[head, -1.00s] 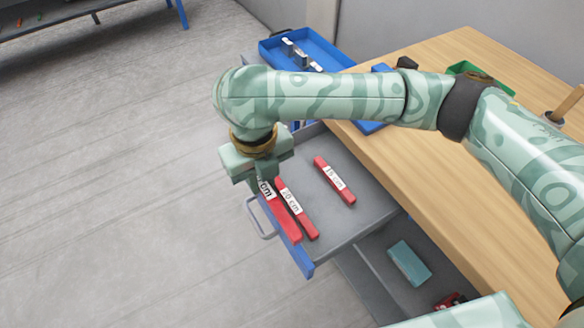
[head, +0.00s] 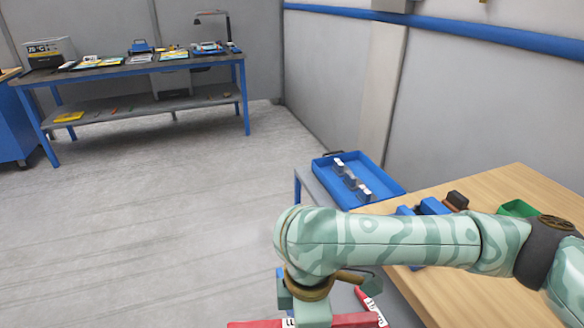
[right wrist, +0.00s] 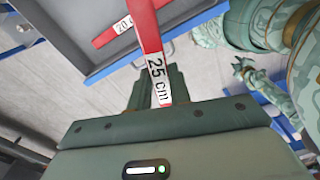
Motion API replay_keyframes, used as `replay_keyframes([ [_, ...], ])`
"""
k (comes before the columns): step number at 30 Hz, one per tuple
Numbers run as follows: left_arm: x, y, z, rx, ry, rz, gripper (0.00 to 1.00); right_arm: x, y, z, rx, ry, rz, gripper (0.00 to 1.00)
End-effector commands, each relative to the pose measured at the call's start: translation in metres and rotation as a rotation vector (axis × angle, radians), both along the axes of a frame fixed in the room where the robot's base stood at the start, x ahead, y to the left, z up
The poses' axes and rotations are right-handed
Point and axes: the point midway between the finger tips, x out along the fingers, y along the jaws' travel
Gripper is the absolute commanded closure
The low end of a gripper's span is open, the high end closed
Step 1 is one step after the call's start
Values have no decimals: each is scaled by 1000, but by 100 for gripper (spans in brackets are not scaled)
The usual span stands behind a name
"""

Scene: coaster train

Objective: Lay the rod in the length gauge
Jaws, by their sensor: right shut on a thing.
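A red rod labelled 25 cm (right wrist: 158,78) is held between the jaws of my right gripper (right wrist: 154,92). In the head view the rod (head: 255,323) lies crosswise at the bottom edge, and my right gripper (head: 308,312) covers its middle. Another red rod with a 20 cm label (right wrist: 118,30) shows behind it in the right wrist view, in the drawer. A red rod with a white label (head: 370,305) shows right of the gripper. A blue tray (head: 391,195) with grey blocks stands beyond my arm; I cannot tell whether these are the length gauge.
The wooden bench (head: 480,290) is at the right, with a green bin (head: 518,208) and blue items (head: 432,206) on it. A far table (head: 100,72) with several objects stands at the back left. The floor between is clear.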

Motion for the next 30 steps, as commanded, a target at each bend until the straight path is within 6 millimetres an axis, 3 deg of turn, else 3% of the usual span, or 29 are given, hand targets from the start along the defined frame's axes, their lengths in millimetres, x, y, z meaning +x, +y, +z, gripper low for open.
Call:
replay_keyframes([
  [9, 1, -1, 3, -1, -3, 0, 67, -14, -68, 15, 0, -2, -1000, 100],
  [15, 2, -1, 5, -2, -5, 0, 67, -26, -120, 26, 0, -2, -1479, 100],
  [24, 3, -1, 8, -1, -7, 0, 67, -33, -174, 36, 0, -1, -1628, 100],
  [30, 3, -1, 8, -2, -8, 0, 67, -31, -182, 38, 0, 0, -1650, 100],
])
